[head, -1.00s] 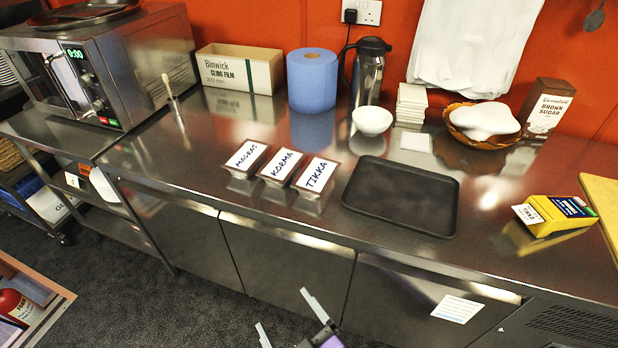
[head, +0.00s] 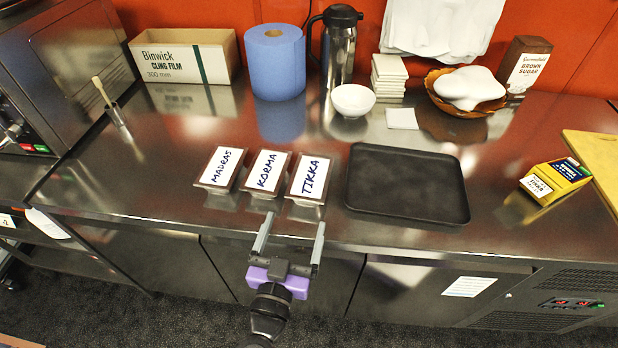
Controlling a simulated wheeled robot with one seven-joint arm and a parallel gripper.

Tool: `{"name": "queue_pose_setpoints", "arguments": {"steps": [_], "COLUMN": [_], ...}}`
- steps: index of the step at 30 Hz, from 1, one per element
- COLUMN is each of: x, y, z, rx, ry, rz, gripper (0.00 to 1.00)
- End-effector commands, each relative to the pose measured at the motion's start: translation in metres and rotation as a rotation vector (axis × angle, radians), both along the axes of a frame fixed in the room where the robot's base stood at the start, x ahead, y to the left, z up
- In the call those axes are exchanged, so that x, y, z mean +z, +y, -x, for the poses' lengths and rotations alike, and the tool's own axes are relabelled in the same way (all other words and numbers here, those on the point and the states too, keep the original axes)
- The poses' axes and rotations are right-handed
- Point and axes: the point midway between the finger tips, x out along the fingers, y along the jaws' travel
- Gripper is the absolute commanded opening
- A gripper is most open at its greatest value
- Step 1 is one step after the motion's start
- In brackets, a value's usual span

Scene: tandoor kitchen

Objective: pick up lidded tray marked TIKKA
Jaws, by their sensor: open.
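The lidded tray marked TIKKA (head: 310,180) sits on the steel counter, the rightmost of three small trays with white labelled lids. The tray marked KORMA (head: 268,172) is close on its left, and the tray marked MADRAS (head: 222,168) is left of that. My gripper (head: 292,222) is open and empty. Its two grey fingers point toward the counter's front edge, just on the near side of the KORMA and TIKKA trays in the picture. I cannot tell its exact height.
A black serving tray (head: 407,211) lies right of TIKKA with a narrow gap. A white bowl (head: 353,100), blue paper roll (head: 277,85) and steel flask (head: 337,60) stand behind. Counter left of MADRAS is clear.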

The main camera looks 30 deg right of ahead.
Motion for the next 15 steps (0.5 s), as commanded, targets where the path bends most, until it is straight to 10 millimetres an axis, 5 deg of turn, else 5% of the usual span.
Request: {"name": "queue_pose_setpoints", "arguments": {"steps": [15], "x": [-0.005], "y": [-0.043], "z": [-0.045], "rx": [-0.001], "ry": [0.003], "rz": [0.002], "gripper": [0.88]}}
